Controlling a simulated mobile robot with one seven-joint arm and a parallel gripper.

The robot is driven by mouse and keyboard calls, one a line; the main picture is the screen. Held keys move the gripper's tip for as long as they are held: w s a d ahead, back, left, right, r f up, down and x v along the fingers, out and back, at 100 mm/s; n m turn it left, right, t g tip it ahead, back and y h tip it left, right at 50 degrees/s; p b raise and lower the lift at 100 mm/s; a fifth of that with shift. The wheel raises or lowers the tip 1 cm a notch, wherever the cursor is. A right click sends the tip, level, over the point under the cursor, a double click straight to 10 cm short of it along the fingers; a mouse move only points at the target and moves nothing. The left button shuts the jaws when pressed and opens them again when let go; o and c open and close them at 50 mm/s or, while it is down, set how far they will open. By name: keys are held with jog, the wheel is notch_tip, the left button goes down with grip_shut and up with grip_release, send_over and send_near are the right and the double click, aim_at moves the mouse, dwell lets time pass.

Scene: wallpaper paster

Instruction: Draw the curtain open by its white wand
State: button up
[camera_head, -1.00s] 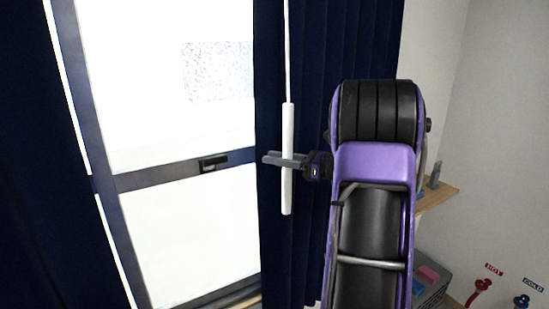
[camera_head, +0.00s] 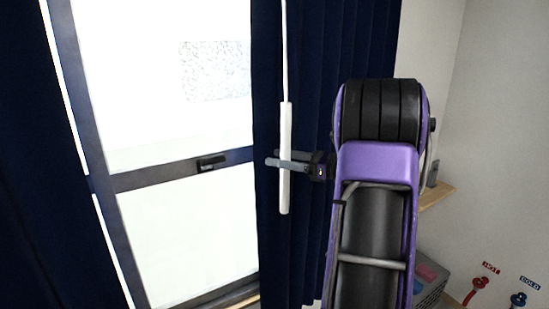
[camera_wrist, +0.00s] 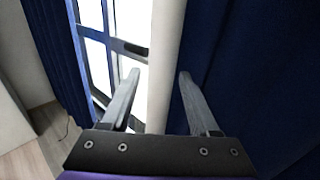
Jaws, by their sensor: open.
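The white wand (camera_head: 286,190) hangs upright from a thin white rod in front of the dark blue curtain (camera_head: 310,60). My gripper (camera_head: 278,160) reaches in from the right at the wand's middle, its grey fingers apart. A gap shows between the wand and the right finger. The curtain (camera_wrist: 240,70) fills the right side of the wrist view, behind the fingers.
A bright window (camera_head: 185,230) with a grey frame and a dark latch (camera_head: 212,163) lies left of the wand. Another dark blue curtain (camera_head: 35,180) hangs at the far left. A wooden shelf (camera_head: 436,194), a grey crate (camera_head: 430,288) and red and blue taps are at the right.

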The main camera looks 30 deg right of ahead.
jog(key=v, duration=1.5)
jog(key=shift+s, duration=0.25)
